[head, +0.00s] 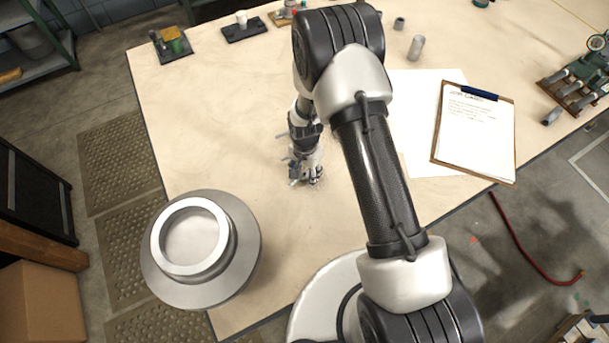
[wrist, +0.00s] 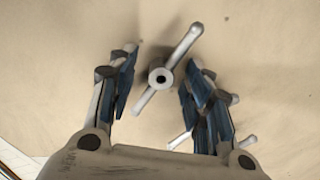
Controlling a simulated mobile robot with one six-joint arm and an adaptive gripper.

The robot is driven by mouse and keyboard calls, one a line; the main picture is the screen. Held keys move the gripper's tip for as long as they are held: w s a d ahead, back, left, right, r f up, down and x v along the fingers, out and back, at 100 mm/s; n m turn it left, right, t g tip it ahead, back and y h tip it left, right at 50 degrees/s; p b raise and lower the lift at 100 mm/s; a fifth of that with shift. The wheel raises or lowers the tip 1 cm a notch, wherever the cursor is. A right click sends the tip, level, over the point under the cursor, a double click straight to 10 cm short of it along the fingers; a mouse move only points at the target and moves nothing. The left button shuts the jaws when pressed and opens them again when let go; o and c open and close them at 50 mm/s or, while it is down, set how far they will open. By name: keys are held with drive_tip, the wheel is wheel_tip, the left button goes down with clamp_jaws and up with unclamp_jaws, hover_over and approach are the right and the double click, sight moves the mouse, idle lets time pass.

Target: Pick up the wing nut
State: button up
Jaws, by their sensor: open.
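A pale metal wing nut (wrist: 160,77) lies on the tan table top in the wrist view, with a round hub, a dark hole and two thin wings running diagonally. My gripper (wrist: 160,66) is open, with one blue-padded finger on each side of the hub. A gap shows between the hub and each finger; I cannot tell the height of the fingertips above the table. Pale rod-like ends also show beside the fingers, partly hidden; I cannot tell what they belong to. In the head view my gripper (head: 306,176) points down at the table and the wing nut cannot be made out clearly.
A clipboard (head: 474,133) and white paper lie right of my arm on the table (head: 220,110). A grey cylinder (head: 416,47) stands at the back. A round flanged casing part (head: 250,235) is at the front left. The table left of my gripper is clear.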

clamp_jaws()
idle(0.6)
